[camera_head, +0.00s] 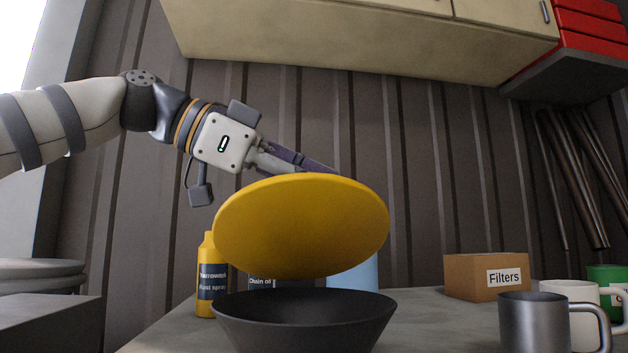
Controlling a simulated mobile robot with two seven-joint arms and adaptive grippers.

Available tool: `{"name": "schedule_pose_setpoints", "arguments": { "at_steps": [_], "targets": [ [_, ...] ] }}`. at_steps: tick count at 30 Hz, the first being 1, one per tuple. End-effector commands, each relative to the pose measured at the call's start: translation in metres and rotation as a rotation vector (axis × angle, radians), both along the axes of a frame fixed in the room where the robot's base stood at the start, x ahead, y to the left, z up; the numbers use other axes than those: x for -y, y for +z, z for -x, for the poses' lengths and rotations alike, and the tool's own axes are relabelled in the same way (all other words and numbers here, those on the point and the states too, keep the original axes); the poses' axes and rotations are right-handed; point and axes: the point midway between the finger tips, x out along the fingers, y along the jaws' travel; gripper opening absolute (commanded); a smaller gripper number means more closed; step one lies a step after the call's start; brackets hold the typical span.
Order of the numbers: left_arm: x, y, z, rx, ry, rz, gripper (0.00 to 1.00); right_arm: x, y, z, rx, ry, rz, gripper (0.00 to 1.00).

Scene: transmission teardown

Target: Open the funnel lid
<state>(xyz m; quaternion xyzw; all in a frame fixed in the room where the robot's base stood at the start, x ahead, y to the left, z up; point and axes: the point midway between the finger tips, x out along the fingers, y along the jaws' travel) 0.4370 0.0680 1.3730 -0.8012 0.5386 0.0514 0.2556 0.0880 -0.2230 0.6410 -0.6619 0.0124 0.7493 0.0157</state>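The round yellow funnel lid (302,228) is tilted in the air, with its broad face toward me. It is above the dark grey funnel (305,316), whose open mouth shows at the bottom middle. A gap shows between lid and funnel. My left gripper (318,168) reaches in from the upper left to the lid's top edge. Its fingertips and any handle are hidden behind the lid, but the lid hangs with no other support in sight, so it appears held. My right gripper is not in view.
A yellow rust spray bottle (211,285) stands left of the funnel, with a chain oil container (262,282) and a light blue item (354,272) behind. A Filters box (487,276), metal mug (532,322) and white mug (568,291) stand right. Cabinets (350,45) hang above.

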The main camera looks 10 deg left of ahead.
Motion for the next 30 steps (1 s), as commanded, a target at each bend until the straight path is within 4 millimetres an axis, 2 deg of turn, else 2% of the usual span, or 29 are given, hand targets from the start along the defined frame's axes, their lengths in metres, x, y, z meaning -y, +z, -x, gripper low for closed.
{"name": "schedule_pose_setpoints", "arguments": {
  "at_steps": [5, 7, 15, 21, 30],
  "targets": [
    [-0.002, 0.001, 0.001, 0.001, 0.001, 0.001, 0.18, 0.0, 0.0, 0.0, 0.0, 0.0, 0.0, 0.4],
    [-0.009, 0.005, 0.004, 0.002, 0.003, 0.003, 0.18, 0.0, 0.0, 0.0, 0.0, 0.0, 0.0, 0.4],
    [-0.068, 0.03, 0.033, 0.004, 0.004, 0.003, 0.18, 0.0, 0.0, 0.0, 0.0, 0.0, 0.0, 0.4],
    [-0.096, 0.042, 0.047, 0.001, 0.001, 0.001, 0.18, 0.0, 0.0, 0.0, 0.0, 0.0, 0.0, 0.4],
    [-0.101, 0.043, 0.05, 0.0, 0.0, 0.0, 0.18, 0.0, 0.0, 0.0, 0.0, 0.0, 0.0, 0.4]
  ]
}}
